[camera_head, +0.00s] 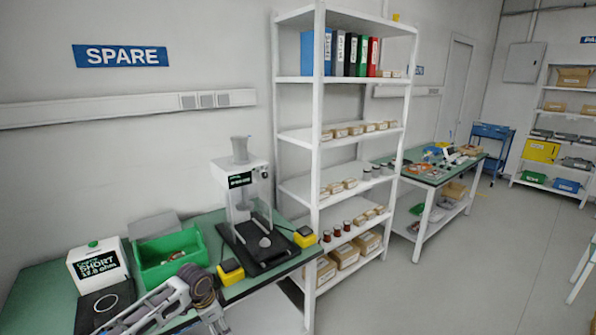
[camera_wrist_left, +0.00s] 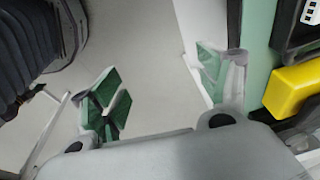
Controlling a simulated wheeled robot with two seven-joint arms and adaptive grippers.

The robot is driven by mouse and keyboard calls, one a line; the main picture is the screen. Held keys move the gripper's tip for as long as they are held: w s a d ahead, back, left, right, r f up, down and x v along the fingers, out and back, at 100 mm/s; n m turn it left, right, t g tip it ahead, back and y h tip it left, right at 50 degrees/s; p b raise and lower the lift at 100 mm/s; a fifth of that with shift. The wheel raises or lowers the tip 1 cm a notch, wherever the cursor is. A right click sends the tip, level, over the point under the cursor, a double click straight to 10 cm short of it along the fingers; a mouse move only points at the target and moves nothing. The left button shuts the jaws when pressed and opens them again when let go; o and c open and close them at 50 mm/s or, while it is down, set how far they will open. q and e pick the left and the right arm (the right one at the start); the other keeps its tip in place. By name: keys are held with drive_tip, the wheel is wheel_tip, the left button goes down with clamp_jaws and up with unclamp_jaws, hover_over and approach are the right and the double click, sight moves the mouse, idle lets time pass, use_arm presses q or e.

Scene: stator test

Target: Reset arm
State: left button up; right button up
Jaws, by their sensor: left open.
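My left arm (camera_head: 150,312) reaches in at the bottom left of the head view, in front of the green-topped bench (camera_head: 38,292). Its gripper is largely hidden at the bottom edge there. In the left wrist view my left gripper (camera_wrist_left: 160,92) is open, with its two green-padded fingers wide apart. Nothing is between them; grey floor shows in the gap. The right finger is close to the bench's edge in that picture; whether they touch I cannot tell. My right gripper is in neither view.
The bench holds a white meter box (camera_head: 98,266), a green bin (camera_head: 168,254), a test stand on a black base (camera_head: 275,252) and yellow-and-black units (camera_head: 304,237). A yellow block (camera_wrist_left: 290,92) is right of the gripper.

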use_arm(q)
drive_tip(key=s+a+f+n, duration=0.2)
drive_tip(key=s+f, duration=0.3)
drive_tip(key=f, duration=0.7)
drive_tip(key=s+a+f+n+t+y, duration=0.1)
drive_tip(key=s+a+f+n, duration=0.3)
drive_tip(key=f, duration=0.7)
drive_tip(key=s+d+f+n, duration=0.1)
drive_tip(key=s+f, duration=0.5)
drive_tip(key=f, duration=0.6)
drive_tip(key=s+d+f, duration=0.1)
drive_tip(key=s+f, duration=0.4)
drive_tip(key=s, duration=0.7)
drive_tip(key=s+d+f+n+g, duration=0.1)
drive_tip(key=s+f, duration=0.4)
drive_tip(key=s, duration=0.8)
drive_tip(key=s+d+f+n, duration=0.1)
drive_tip(key=s+f, duration=0.4)
drive_tip(key=s, duration=0.7)
drive_tip(key=shift+s+f+g, duration=0.2)
drive_tip(key=shift+s+g, duration=0.2)
drive_tip(key=shift+d, duration=0.1)
